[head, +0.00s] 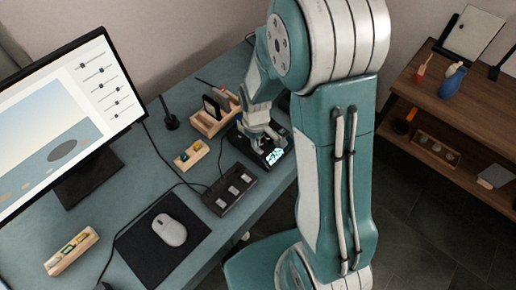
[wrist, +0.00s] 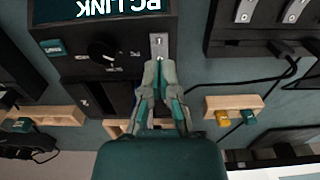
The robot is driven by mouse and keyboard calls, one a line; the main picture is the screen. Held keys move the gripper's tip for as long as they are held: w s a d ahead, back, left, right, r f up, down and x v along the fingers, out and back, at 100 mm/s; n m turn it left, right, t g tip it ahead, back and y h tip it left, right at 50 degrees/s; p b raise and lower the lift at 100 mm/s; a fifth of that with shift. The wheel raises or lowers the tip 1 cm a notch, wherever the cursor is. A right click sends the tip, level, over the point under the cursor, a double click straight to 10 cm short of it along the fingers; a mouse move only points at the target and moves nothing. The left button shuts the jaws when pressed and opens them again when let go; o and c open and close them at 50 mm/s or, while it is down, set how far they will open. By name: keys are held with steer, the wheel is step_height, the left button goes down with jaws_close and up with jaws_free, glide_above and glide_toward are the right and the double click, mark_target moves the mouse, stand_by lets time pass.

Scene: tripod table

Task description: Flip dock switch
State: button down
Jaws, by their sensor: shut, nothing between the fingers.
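The dock is a dark box (wrist: 125,65) with a lit screen (wrist: 100,8) reading "PC LINK" upside down in the wrist view. It carries a black round knob (wrist: 103,50) and a metal switch plate (wrist: 158,43) to the knob's right. My gripper (wrist: 159,66) is shut and empty, its tips at the plate's lower end. I cannot tell if they touch the switch; the fingers hide part of it. In the head view my gripper (head: 258,137) is over the dock, whose screen (head: 275,156) glows at the table's right edge.
A black panel with white keys (head: 229,190) sits beside the dock, cables running from it. Small wooden holders (head: 192,155) and a wooden organizer (head: 213,114) are close by. A mouse (head: 170,230) on a black mat and a monitor (head: 70,110) stand left.

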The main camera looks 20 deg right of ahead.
steer(key=shift+f, duration=0.55)
stand_by(0.4)
steer(key=shift+r, duration=3.5)
steer(key=shift+s+r, duration=0.1)
steer(key=shift+r, duration=0.3)
steer(key=s+r+m+t, duration=0.5)
steer(key=s+r, duration=1)
steer(key=r, duration=0.4)
steer(key=shift+s+d+m+t, duration=0.2)
steer(key=shift+s+m+t, duration=0.1)
steer(key=shift+s+m, duration=0.15)
steer(key=shift+w, duration=0.1)
